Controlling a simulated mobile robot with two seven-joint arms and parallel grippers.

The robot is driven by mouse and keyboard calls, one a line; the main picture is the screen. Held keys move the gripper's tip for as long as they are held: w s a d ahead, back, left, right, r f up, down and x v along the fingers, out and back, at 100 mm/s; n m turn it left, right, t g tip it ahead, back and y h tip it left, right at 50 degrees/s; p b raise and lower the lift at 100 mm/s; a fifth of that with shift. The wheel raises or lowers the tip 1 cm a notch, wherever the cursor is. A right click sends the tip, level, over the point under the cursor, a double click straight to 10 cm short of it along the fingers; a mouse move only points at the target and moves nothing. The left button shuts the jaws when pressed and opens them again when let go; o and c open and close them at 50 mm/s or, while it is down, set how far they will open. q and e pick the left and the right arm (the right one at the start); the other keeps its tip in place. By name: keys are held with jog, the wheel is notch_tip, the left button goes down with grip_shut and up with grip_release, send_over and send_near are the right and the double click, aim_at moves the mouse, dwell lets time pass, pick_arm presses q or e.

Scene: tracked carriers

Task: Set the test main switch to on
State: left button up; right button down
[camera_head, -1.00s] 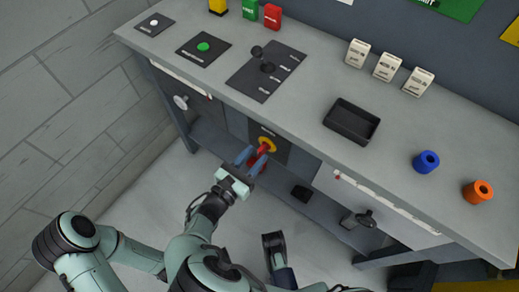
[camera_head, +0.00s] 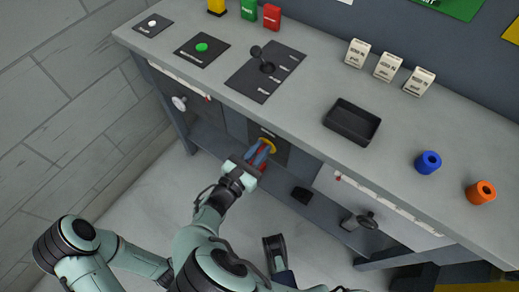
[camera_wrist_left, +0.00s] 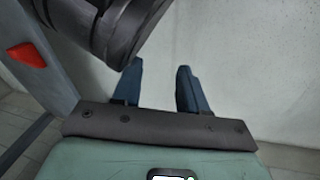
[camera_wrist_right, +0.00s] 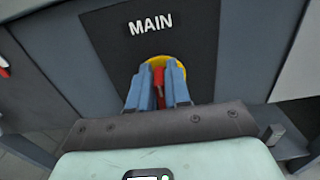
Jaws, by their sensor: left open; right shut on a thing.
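The main switch is a red handle (camera_wrist_right: 159,84) on a yellow disc (camera_wrist_right: 156,61), set in a dark plate (camera_wrist_right: 190,35) marked MAIN on the cabinet front. In the right wrist view the handle stands upright between the blue fingers of my right gripper (camera_wrist_right: 158,88), which is shut on it. In the head view my right gripper (camera_head: 262,154) covers much of the handle, and part of the yellow disc (camera_head: 268,144) shows. My left gripper (camera_wrist_left: 155,88) is open and empty, with its fingers apart over pale floor in the left wrist view.
The bench top above holds a lever panel (camera_head: 264,72), a green button (camera_head: 201,47), a black tray (camera_head: 351,122), and blue (camera_head: 427,162) and orange (camera_head: 480,192) rings.

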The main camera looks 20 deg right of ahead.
jog(key=shift+s+d+m+p, duration=0.1)
jog(key=shift+s+m+p, duration=0.05)
jog(key=shift+m+p, duration=0.75)
pick_arm(q)
jog(key=s+d+r+p, duration=0.2)
jog(key=d+r, duration=0.1)
jog(key=r, duration=0.3)
jog(key=shift+m+g+h+p, duration=0.3)
jog(key=shift+h+p, duration=0.05)
jog(key=shift+h, duration=0.05)
pick_arm(e)
jog(key=m, duration=0.5)
jog(key=f+m, duration=0.1)
jog(key=m, duration=0.4)
jog(key=s+f+m, duration=0.1)
jog(key=m, duration=0.4)
jog(key=shift+s+d+m, duration=0.1)
jog(key=shift+d+m, duration=0.2)
jog(key=shift+d, duration=0.1)
pick_arm(q)
jog(key=shift+s, duration=0.1)
pick_arm(e)
jog(key=c, duration=1.2)
grip_release()
jog(key=shift+o, duration=0.2)
